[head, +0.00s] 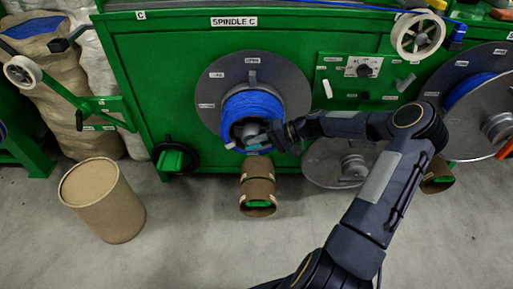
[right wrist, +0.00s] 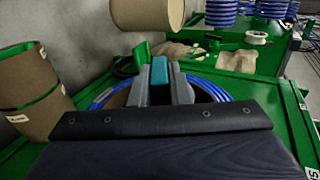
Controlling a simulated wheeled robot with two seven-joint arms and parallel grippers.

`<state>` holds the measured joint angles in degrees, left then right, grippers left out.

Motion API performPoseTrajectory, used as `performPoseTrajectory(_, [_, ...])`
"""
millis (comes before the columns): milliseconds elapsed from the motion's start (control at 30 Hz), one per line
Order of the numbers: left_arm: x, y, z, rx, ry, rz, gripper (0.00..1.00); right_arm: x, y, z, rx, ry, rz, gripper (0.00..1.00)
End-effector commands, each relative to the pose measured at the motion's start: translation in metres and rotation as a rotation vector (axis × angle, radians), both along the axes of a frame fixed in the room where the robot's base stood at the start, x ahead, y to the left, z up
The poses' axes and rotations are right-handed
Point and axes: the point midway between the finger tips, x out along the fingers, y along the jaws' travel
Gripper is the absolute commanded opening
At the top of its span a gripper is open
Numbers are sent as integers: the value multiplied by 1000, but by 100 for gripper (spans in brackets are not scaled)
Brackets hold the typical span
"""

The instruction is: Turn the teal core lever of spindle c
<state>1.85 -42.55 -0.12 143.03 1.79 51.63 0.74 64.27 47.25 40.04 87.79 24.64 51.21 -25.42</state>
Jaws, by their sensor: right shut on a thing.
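Spindle C is a grey disc (head: 292,84) on a green machine front, with a coil of blue cable (head: 250,103) wound at its middle. My right arm reaches in from the lower right, and my right gripper (head: 262,138) is at the core, inside the lower part of the coil. In the right wrist view, the teal core lever (right wrist: 160,70) stands between the two grey fingers, which are shut on it. In the head view the gripper largely hides the lever. The blue coil also shows behind the fingers in the right wrist view (right wrist: 207,87). My left gripper is not in view.
A tan drum (head: 103,200) stands on the floor at left. A black handwheel (head: 176,158) sits left of the spindle. Another spindle disc with blue cable (head: 470,90) is at right. Grey floor in front is clear.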

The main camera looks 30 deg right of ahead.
Motion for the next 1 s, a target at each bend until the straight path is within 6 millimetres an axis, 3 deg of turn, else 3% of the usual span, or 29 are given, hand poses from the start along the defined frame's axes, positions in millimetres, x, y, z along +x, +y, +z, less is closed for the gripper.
performPoseTrajectory(100, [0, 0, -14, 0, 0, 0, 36, -1, -2, -7, 94, -54, -5, 0])
performPoseTrajectory(400, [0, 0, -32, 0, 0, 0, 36, -1, -2, -10, 282, -172, -1, 0])
performPoseTrajectory(1000, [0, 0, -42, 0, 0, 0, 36, -2, -2, -9, 406, -249, 2, 0])
